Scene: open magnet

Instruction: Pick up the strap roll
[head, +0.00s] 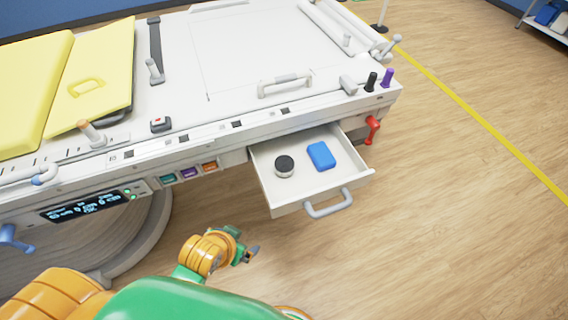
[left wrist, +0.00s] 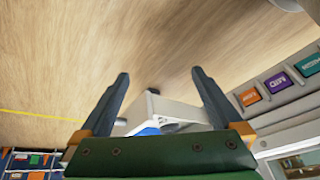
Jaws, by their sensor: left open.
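A small round item with a black top and pale side (head: 284,166), which looks like the strap roll, sits in the left part of an open white drawer (head: 297,196). A blue rounded block (head: 321,155) lies to its right in the drawer. My left gripper (head: 246,247) is open and empty, in front of and left of the drawer, apart from it. In the left wrist view its two fingers (left wrist: 160,75) stand wide apart, with part of the drawer (left wrist: 160,108) beyond them. The roll is not clearly seen there. My right gripper is not in view.
The drawer's grey handle (head: 328,205) sticks out at its front. The white magnet table (head: 235,60) stands above and behind, with yellow pads (head: 35,85) at left. A red lever (head: 373,130) is right of the drawer. Floor in front and right is clear.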

